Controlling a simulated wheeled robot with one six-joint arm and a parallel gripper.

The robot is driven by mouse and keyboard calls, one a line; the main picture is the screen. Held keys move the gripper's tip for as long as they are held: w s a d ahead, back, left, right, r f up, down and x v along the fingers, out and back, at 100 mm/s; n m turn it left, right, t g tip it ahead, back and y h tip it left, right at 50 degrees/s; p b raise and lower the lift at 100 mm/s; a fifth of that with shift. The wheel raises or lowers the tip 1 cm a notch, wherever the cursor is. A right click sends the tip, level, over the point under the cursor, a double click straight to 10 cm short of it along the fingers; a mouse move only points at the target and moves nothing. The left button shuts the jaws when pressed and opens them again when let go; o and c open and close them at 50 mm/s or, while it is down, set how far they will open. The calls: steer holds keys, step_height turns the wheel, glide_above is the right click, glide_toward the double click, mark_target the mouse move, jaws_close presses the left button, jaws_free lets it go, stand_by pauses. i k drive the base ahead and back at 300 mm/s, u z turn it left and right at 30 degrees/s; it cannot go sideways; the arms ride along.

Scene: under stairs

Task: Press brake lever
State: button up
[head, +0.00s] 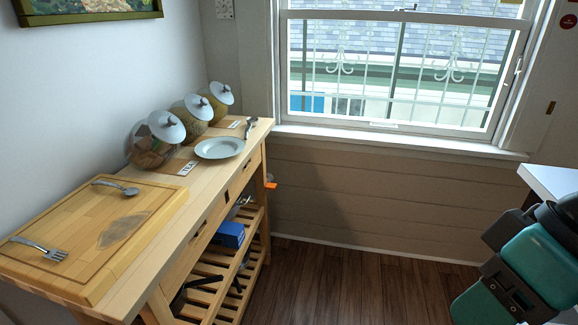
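A small orange tab (271,185) sticks out from the far right leg of a wooden kitchen cart (142,284). It looks like a lever, but it is too small to tell whether it is the brake lever or how it is set. No other lever shows clearly. Teal and black parts of my own arm show at the lower right, well apart from the orange tab. My gripper's fingers do not show. The lower ends of the cart's legs are partly hidden or out of frame.
The cart top holds a cutting board (113,191) with a fork (39,248) and spoon (115,187), a plate (220,148) and lidded jars (153,139). A blue box (230,235) sits on its shelf. The wooden floor (330,285) between cart and arm is clear.

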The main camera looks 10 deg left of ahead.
mark_target(271, 186)
steer(key=i, duration=1.3)
steer(key=u, duration=0.5)
steer(key=i, duration=1)
steer(key=u, duration=0.6)
